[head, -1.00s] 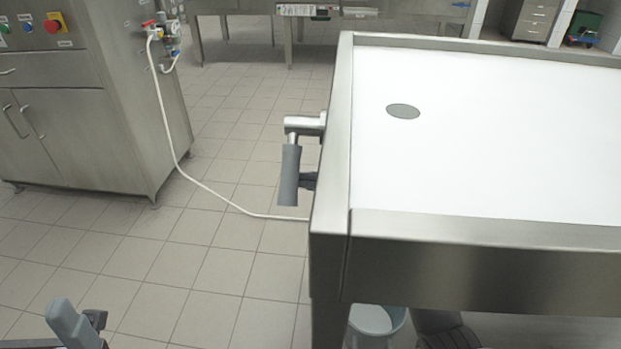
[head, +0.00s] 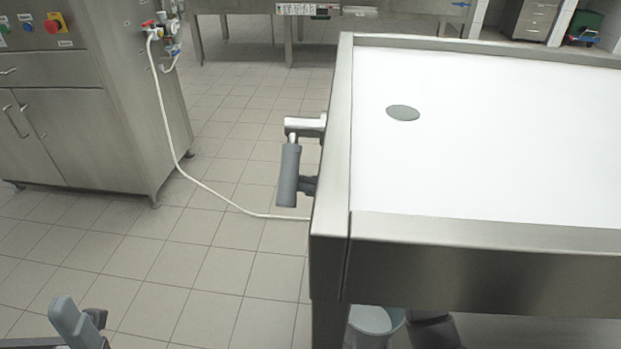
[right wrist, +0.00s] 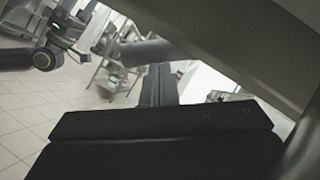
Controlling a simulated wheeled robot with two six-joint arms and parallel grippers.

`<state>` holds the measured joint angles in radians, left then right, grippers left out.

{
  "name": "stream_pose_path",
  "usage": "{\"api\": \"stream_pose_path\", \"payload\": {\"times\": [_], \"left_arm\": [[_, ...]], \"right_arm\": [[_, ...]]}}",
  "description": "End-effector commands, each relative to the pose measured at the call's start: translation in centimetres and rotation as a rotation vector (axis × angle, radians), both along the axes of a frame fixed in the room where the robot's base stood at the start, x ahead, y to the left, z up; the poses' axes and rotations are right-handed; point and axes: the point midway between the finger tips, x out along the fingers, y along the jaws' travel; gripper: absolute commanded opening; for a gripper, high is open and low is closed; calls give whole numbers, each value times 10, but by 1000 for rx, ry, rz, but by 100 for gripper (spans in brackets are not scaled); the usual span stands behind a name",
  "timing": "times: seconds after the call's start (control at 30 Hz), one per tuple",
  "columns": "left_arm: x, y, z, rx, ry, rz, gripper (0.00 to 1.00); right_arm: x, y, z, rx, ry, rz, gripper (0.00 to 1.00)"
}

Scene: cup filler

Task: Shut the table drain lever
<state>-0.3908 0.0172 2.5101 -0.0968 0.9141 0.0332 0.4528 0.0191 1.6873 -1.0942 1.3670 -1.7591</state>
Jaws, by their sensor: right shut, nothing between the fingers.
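The drain lever has a grey cylindrical handle (head: 289,175) that hangs down, slightly tilted, from a metal arm (head: 303,125) on the left side of the steel table (head: 335,190). My right gripper (head: 309,186) shows as dark fingers between the handle and the table side, at or against the handle's inner side. In the right wrist view its fingers (right wrist: 160,82) are together and empty, with the grey handle (right wrist: 150,52) across their tips. Whether they touch it is hard to tell. My left gripper (head: 80,322) is partly in view at the lower left, away from the lever.
The white table top has a grey drain disc (head: 403,112). A pale bucket (head: 374,321) stands below the table. A white hose (head: 205,185) runs across the floor from the steel cabinet (head: 95,110). The tiled floor left of the lever is otherwise clear.

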Motion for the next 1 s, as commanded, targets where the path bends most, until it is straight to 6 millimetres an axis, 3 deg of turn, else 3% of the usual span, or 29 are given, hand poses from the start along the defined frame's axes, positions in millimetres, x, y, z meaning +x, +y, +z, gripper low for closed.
{"api": "stream_pose_path", "payload": {"times": [0.37,1.0], "left_arm": [[2,-3,10,31,22,15,95],[2,-2,7,22,23,15,95]], "right_arm": [[-18,3,14,52,237,2,0],[-25,5,21,48,229,3,0]]}}
